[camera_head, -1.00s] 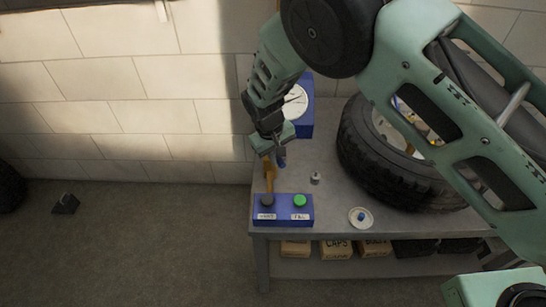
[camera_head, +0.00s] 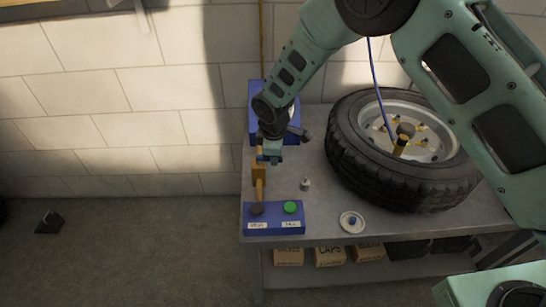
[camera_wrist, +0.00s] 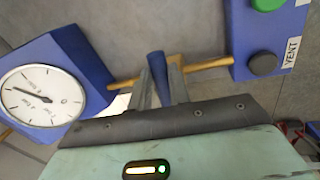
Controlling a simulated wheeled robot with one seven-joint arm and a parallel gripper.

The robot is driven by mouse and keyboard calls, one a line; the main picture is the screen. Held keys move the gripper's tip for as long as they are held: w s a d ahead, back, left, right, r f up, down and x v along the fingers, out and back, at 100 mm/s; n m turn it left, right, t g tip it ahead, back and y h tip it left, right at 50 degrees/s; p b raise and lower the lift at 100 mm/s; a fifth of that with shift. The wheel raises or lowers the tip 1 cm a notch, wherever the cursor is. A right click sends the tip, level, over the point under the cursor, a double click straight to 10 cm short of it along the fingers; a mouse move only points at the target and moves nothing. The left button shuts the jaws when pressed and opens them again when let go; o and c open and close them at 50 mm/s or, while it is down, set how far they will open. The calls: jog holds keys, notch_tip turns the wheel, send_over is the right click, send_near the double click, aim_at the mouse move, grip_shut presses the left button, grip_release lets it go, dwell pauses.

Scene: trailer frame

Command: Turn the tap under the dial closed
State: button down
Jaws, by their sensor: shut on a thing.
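The tap's blue handle (camera_wrist: 157,66) stands between the two fingers of my gripper (camera_wrist: 161,88) in the wrist view, and the fingers are shut on it. The tap sits on a thin brass pipe (camera_wrist: 205,64) that runs from the blue dial box (camera_wrist: 78,50) to the blue button box (camera_wrist: 262,42). The white dial (camera_wrist: 42,97) faces the wrist camera. The handle's exact angle is hard to tell.
A large tyre (camera_head: 400,150) lies on the grey bench (camera_head: 320,217) to the right, with a blue hose above it. A small grey fitting (camera_head: 305,184) and a round white dish (camera_head: 351,222) lie near the button box (camera_head: 275,217). Labelled boxes (camera_head: 330,256) sit on the lower shelf.

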jog(key=shift+w+n, duration=0.45)
jog(key=shift+n, duration=0.35)
jog(key=c, duration=1.3)
grip_release()
jog(key=s+r+b, duration=0.1)
jog(key=r, duration=0.7)
jog(key=s+r, duration=0.2)
jog(key=r, duration=0.7)
jog(key=shift+s+b, duration=0.25)
jog(key=shift+b, duration=0.15)
jog(key=shift+r, duration=0.1)
